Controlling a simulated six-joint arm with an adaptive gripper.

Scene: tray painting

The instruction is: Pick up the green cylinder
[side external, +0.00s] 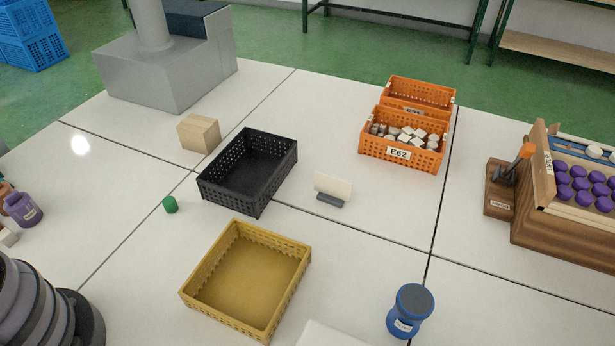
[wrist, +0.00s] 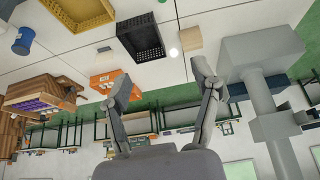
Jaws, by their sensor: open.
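The green cylinder (side external: 170,204) is small and stands upright on the white table, left of the black basket and above-left of the yellow basket in the side external view. In the wrist view only a small green bit of it (wrist: 162,1) shows at the top edge. My gripper (wrist: 163,78) is open, its two fingers wide apart with nothing between them. It is well away from the cylinder. The gripper itself is outside the side external view.
A black basket (side external: 206,192) and a yellow basket (side external: 197,302) stand close to the cylinder. A wooden block (side external: 199,133) is behind it. Orange crates (side external: 372,148), a card holder (side external: 331,195), a blue jar (side external: 409,311) and purple jars (side external: 22,210) stand farther off.

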